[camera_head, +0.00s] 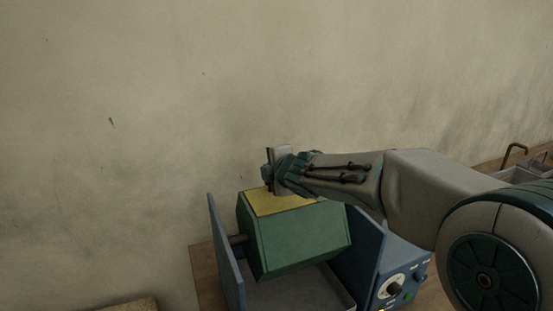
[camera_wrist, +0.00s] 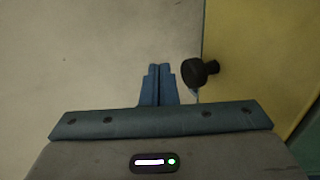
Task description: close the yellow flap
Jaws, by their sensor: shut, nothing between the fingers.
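The yellow flap (camera_head: 280,205) shows as a flat yellow surface at the top of a green drum (camera_head: 293,242). I cannot tell whether it is fully closed, as my arm hides part of it. In the wrist view the yellow flap (camera_wrist: 262,50) fills the right side, with a black knob (camera_wrist: 200,72) at its left edge. My gripper (camera_wrist: 159,68) is shut and empty, its fingertips just left of the knob with a small gap in the picture. In the head view my gripper (camera_head: 268,180) is over the flap's far left part.
The drum hangs on a dark axle between two blue side panels (camera_head: 226,255), above a grey tray (camera_head: 295,292). A blue control box (camera_head: 400,280) with a dial stands at the right. A plain wall rises behind. A grey bin (camera_head: 525,172) lies far right.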

